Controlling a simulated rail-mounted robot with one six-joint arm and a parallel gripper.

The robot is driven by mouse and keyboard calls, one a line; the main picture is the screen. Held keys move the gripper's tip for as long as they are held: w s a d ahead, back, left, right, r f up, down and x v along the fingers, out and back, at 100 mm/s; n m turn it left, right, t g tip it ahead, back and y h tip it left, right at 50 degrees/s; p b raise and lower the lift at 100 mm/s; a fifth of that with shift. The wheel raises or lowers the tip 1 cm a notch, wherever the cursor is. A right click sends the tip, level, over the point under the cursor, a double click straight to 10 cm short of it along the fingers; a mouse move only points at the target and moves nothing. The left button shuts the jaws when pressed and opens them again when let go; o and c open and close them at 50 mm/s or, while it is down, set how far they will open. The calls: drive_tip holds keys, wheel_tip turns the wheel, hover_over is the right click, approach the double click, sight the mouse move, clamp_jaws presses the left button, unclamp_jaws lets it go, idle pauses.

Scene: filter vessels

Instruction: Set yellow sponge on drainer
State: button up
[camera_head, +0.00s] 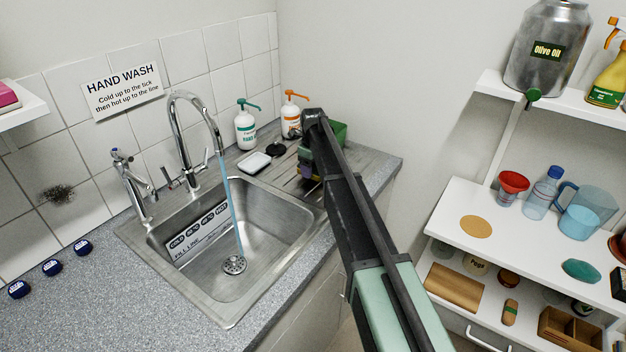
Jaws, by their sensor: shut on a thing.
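The drainer (277,171) is the ridged steel area to the right of the sink basin, partly hidden by my arm. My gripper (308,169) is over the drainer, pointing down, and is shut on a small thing. A little yellow shows at its fingertips, which looks like the yellow sponge (303,178). Most of it is hidden by the gripper. I cannot tell whether it touches the drainer or is held just above it.
A white soap dish (254,163), a dark round plug (275,149) and two pump bottles, green-topped (246,127) and orange-topped (292,117), stand behind. A green container (339,133) is partly behind my arm. Water runs from the tall tap (184,98) into the sink (190,285). Shelves stand right.

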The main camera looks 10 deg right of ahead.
wheel_tip(320, 180, down, 2)
drive_tip(key=shift+r, duration=0.35)
drive_tip(key=shift+f, duration=0.15)
drive_tip(key=o, duration=0.4)
drive_tip(key=shift+f, duration=0.1)
drive_tip(key=o, duration=0.4)
wheel_tip(320, 180, up, 13)
drive_tip(key=p, duration=1.3)
drive_tip(key=s+n, duration=0.9)
drive_tip(key=s, duration=0.4)
drive_tip(key=s+n, duration=0.9)
drive_tip(key=s, duration=0.5)
drive_tip(key=s+n, duration=0.9)
drive_tip(key=s, duration=0.4)
drive_tip(key=shift+s+f+b, duration=0.3)
drive_tip(key=shift+b, duration=0.1)
